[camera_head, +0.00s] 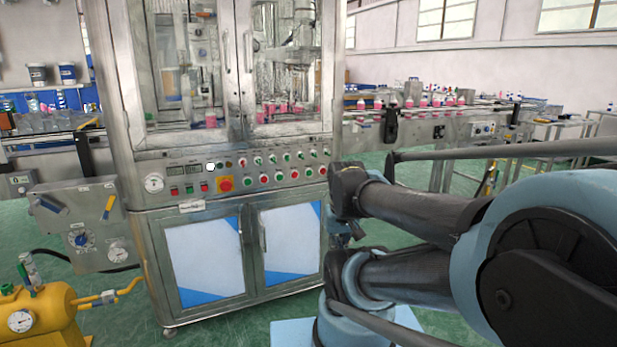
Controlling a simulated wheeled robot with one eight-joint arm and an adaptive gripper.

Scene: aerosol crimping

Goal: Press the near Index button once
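The crimping machine's control panel (285,153) faces me on the steel cabinet. The labels are too small to read, so I cannot tell which button is the near Index button. My arm fills the right side, folded, with its dark joints near the panel's right end. I cannot make out my gripper or its fingers, and nothing is seen touching the buttons.
Glass doors (235,70) stand above the panel, and blue-white cabinet doors (205,262) below. A grey box with gauges (85,225) and a yellow tank (42,312) stand at left. A conveyor with pink bottles (425,112) runs off to the right. Green floor shows around the machine.

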